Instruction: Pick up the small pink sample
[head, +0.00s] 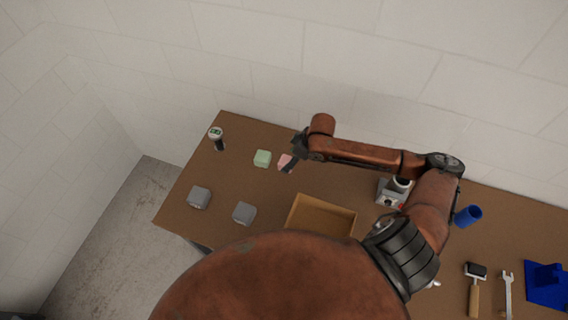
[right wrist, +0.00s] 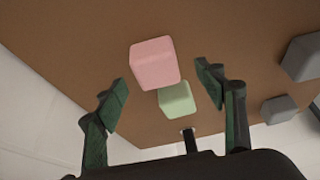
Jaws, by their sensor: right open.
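The small pink sample (head: 285,161) is a soft-edged block on the brown table (head: 341,187), right of a light green block (head: 262,158). In the right wrist view the pink sample (right wrist: 154,63) lies ahead of the two fingers, and the green block (right wrist: 176,99) shows just below it. My right gripper (head: 291,166) is at the pink sample and partly covers it in the head view. In the right wrist view its fingers (right wrist: 163,88) are spread apart with nothing held between them. My left gripper is in neither view.
Two grey blocks (head: 199,197) (head: 244,213) lie nearer the front left. An open tan box (head: 350,213) stands front centre. A dark device with a pale round top (head: 216,134) is at the back left.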

